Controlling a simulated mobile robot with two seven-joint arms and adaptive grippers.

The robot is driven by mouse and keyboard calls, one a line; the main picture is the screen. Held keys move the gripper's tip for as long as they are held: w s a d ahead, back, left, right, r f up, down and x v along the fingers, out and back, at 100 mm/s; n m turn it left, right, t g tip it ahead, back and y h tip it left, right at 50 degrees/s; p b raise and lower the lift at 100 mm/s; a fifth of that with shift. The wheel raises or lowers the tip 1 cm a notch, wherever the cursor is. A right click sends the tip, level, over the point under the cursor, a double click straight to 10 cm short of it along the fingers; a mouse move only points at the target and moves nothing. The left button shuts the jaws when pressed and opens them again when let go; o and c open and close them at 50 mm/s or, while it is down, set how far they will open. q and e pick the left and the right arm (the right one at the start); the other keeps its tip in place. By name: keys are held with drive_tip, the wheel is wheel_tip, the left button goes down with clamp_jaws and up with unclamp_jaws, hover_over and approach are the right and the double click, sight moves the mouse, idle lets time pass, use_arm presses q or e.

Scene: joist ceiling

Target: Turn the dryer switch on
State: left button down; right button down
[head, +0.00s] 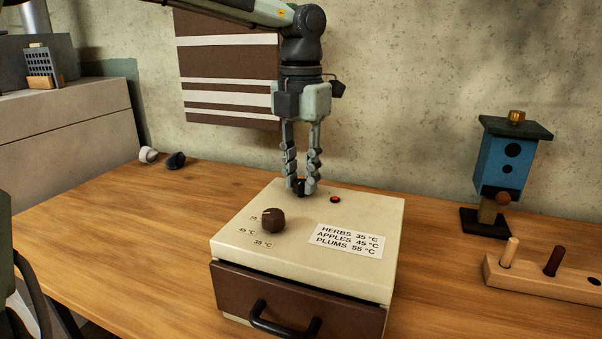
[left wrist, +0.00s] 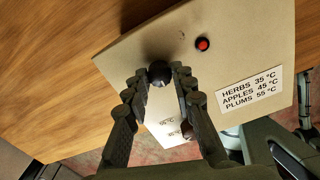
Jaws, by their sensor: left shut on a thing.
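The dryer (head: 300,205) is a cream box with a brown front drawer and a black handle. Its switch (head: 299,187) is a small black knob on the back part of the top. My left gripper (head: 301,184) comes down from above and is shut on this switch. In the left wrist view the black round switch (left wrist: 159,72) sits between the fingertips. A red lamp (head: 335,199) lies just right of the switch; I cannot tell whether it is lit. A brown dial (head: 273,220) with temperature marks is nearer the front. My right gripper is not in view.
A label (head: 347,240) lists herbs, apples and plums with temperatures. A blue birdhouse (head: 502,165) and a wooden peg rack (head: 545,284) stand to the right. Two small knobs (head: 148,154) (head: 175,160) lie at the back left. The table (head: 120,235) is clear left of the dryer.

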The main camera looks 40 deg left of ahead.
use_arm(q)
drive_tip(key=shift+m, duration=2)
drive_tip(key=m, duration=0.3)
drive_tip(key=shift+m, duration=0.3)
drive_tip(key=m, duration=0.2)
drive_tip(key=shift+m, duration=0.4)
drive_tip(key=m, duration=0.4)
drive_tip(key=shift+m+p, duration=0.3)
drive_tip(key=shift+m, duration=1.4)
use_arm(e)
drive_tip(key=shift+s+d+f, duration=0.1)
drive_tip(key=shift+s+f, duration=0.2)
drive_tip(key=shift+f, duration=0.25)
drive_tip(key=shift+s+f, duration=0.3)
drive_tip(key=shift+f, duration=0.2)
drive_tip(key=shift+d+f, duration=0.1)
